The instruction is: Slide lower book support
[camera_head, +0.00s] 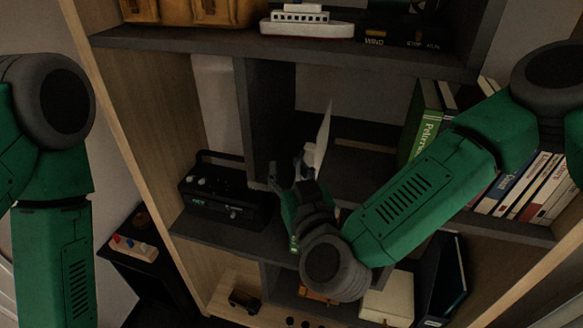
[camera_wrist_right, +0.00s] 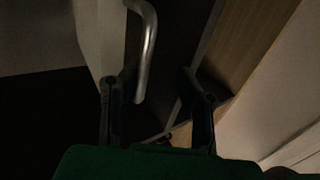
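A thin white upright plate (camera_head: 323,138), which looks like the book support, stands on the middle shelf left of the books, seen nearly edge-on. In the right wrist view a pale panel (camera_wrist_right: 98,38) and a curved metal handle (camera_wrist_right: 149,45) show at the upper left. My right gripper (camera_head: 290,174) is at this plate, partly covering its lower part. In the wrist view my right gripper (camera_wrist_right: 157,98) has its fingers apart, with the handle's lower end close to the left finger. I cannot tell whether they touch. My left gripper is out of view.
A green book (camera_head: 421,118) and several other books (camera_head: 530,187) stand at the right of this shelf. A black radio-like box (camera_head: 225,198) sits left, beside a dark vertical divider (camera_head: 265,110). A toy ship (camera_head: 308,27) is on the shelf above. Boxes and binders stand below.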

